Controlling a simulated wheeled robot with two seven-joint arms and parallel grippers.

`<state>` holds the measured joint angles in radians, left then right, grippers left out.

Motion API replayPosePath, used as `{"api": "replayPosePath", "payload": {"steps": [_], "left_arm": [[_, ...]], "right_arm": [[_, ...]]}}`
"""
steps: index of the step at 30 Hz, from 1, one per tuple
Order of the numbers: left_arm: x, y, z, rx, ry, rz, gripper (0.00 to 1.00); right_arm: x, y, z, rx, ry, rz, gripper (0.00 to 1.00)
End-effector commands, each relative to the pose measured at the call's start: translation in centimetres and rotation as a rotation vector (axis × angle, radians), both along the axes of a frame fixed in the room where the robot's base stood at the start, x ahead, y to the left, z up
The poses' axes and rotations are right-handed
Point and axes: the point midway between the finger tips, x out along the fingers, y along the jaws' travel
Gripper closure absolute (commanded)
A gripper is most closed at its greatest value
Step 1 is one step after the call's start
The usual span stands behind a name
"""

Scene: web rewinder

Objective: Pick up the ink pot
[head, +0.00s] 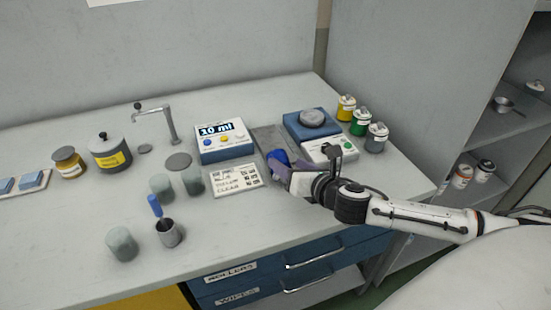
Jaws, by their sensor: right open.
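My right gripper (276,171) reaches in from the right over the worktop. It is open, with its purple-grey fingers at a small blue rounded thing (279,156), which may be the ink pot or its lid. The fingers partly hide it, and I cannot tell whether they touch it. Three more small pots stand at the back right: a yellow pot (346,108), a green pot (360,122) and a grey pot (377,138). My left gripper is not in view.
A blue scale (298,131) with a grey round piece and a white box (317,150) are behind my gripper. A blue-white dispenser (222,142) and a label card (237,179) lie to the left. Cups, jars and a tap stand farther left.

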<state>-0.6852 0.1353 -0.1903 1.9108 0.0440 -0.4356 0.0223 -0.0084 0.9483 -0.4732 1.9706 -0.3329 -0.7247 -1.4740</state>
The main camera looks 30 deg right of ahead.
Motion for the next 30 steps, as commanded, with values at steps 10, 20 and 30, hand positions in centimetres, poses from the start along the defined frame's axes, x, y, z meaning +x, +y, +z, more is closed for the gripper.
{"api": "replayPosePath", "payload": {"steps": [10, 20, 30], "left_arm": [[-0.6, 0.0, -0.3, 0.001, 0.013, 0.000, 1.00], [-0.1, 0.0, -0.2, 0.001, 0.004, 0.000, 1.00], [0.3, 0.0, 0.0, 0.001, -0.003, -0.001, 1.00]], "right_arm": [[3.4, -0.2, -1.0, 0.003, -0.002, -0.002, 0.45], [6.3, -0.4, -2.3, 0.001, 0.001, 0.001, 0.45], [6.3, -0.4, -2.3, 0.001, 0.001, 0.001, 0.70]]}}
